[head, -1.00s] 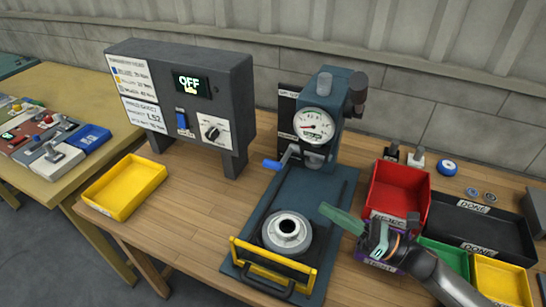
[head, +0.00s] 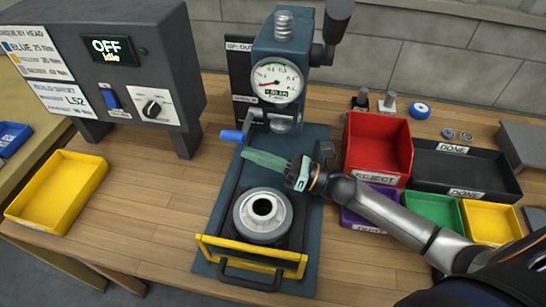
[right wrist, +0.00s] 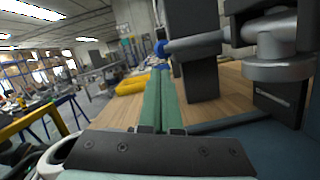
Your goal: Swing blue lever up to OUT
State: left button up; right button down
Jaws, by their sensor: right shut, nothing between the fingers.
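The blue lever (head: 232,136) sticks out to the left from the base of the press column (head: 278,70), roughly level. It also shows in the right wrist view (right wrist: 161,47), just beyond my fingertips. The press has a round dial gauge and a label at its upper left that reads UP: OUT. My right gripper (head: 248,156) is shut and empty, its green fingers pointing left, just below and to the right of the lever's blue grip. I cannot tell whether the fingertips touch the lever. My left gripper is not in view.
A round metal part (head: 262,214) sits on the press base behind a yellow guard bar (head: 250,256). A red REJECT bin (head: 377,150) and a black DONE tray (head: 465,172) stand at the right. A grey control box (head: 110,70) and yellow tray (head: 57,190) stand left. Bare tabletop lies between.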

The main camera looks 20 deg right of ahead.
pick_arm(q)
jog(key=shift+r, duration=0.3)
pick_arm(e)
jog(key=shift+x, duration=1.2)
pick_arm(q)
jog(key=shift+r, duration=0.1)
pick_arm(e)
jog(key=shift+w+r, duration=0.1)
jog(key=shift+r, duration=0.05)
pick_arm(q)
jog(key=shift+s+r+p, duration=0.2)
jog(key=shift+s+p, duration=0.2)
pick_arm(e)
jog(key=shift+r+m, duration=0.25)
jog(key=shift+m, duration=0.25)
